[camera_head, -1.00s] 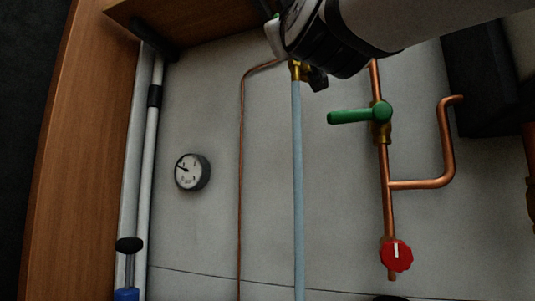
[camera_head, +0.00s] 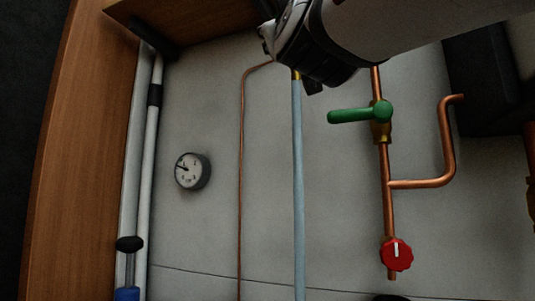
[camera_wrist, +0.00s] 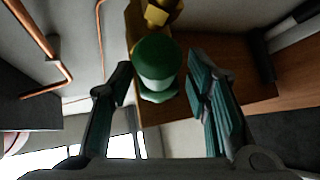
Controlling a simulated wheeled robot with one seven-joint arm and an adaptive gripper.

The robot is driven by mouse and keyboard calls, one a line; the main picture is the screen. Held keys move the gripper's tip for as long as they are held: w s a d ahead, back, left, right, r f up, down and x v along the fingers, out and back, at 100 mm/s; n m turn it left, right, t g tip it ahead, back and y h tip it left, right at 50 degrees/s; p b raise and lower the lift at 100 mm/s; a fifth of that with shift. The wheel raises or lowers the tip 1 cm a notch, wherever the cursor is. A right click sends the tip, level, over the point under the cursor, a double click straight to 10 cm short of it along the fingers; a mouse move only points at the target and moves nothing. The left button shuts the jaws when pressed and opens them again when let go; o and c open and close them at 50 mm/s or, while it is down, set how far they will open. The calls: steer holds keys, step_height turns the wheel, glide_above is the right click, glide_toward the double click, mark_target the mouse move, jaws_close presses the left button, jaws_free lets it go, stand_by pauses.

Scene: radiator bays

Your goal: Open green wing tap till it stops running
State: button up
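In the wrist view, a rounded green tap head (camera_wrist: 156,62) sits on a brass body (camera_wrist: 163,12). My gripper (camera_wrist: 159,84) is open, with one finger on each side of the green head. A gap shows at the right finger; whether the left finger touches is unclear. In the head view, my gripper (camera_head: 268,34) is at the top, over the brass fitting (camera_head: 296,74) above a pale blue hose (camera_head: 297,180). It hides the tap there. No running water can be made out.
A green lever valve (camera_head: 360,114) and a red knob (camera_head: 396,254) are on a copper pipe (camera_head: 387,210) to the right. A dial gauge (camera_head: 190,171) is on the wall. A wooden side panel (camera_head: 75,150) bounds the left. A dark box (camera_head: 487,80) is at right.

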steer(key=v, duration=0.7)
steer(key=shift+s+f, duration=0.2)
steer(key=shift+s, duration=0.1)
steer(key=shift+a, duration=0.25)
steer(key=shift+d, duration=0.1)
